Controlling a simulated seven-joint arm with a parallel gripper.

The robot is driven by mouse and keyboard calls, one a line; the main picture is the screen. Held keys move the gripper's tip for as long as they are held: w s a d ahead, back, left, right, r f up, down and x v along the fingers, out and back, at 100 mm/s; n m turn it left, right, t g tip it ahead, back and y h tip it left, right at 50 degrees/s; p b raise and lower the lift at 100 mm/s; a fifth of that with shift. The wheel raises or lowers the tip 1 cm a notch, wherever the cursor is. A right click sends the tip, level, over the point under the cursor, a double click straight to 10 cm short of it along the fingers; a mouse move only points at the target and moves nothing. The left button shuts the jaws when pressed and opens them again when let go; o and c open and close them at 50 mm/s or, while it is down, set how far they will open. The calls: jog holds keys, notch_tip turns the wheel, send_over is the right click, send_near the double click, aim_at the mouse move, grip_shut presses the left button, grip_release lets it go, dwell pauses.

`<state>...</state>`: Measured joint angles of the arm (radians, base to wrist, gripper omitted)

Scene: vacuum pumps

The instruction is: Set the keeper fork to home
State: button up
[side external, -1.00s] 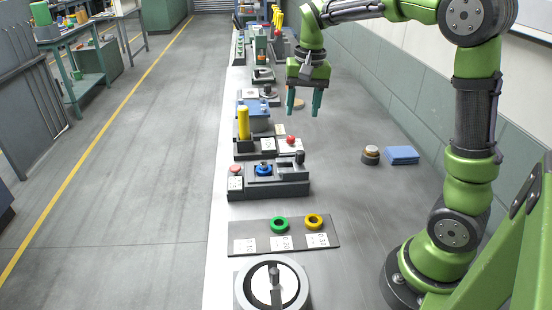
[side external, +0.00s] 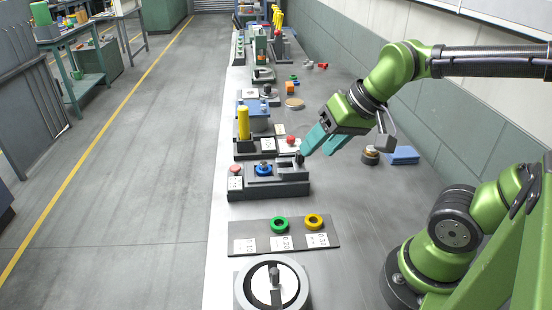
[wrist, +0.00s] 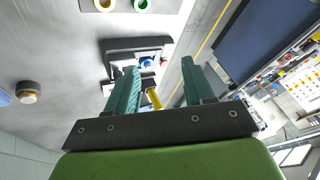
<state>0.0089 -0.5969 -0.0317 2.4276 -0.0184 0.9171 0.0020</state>
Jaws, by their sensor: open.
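A dark grey fixture block (side external: 270,190) sits on the bench with a blue ring (side external: 264,170) on it. A dark upright knob (side external: 299,158) stands at its right end; I take it to be the keeper fork's handle, but the fork's shape is not clear. My gripper (side external: 317,153) is open and tilted, its teal fingers pointing down-left just above and right of that knob. I cannot tell whether they touch it. In the wrist view nothing is between the fingers' tips (wrist: 160,66); the fixture (wrist: 112,48) is partly hidden behind the left finger.
A plate (side external: 237,230) with green (side external: 279,224) and yellow (side external: 314,221) rings lies in front, near a round dial (side external: 246,291). A yellow cylinder (side external: 243,124) and a red knob (side external: 291,139) stand behind. A round part (side external: 370,156) and blue pads (side external: 404,155) lie right.

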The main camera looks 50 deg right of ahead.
jog(key=shift+s+a+r+n+t, duration=0.2)
jog(key=shift+s+a+t, duration=0.1)
jog(key=shift+s, duration=0.25)
jog(key=shift+s+a+r+n+t, duration=0.1)
jog(key=shift+s+a+r+t, duration=0.15)
jog(key=shift+s, duration=0.25)
jog(key=m+g+h, duration=0.2)
jog(key=m+g, duration=0.5)
jog(key=m, duration=0.1)
send_over(291, 160)
jog(key=s, duration=0.3)
notch_tip(291, 160, down, 16)
jog(key=shift+f, duration=0.2)
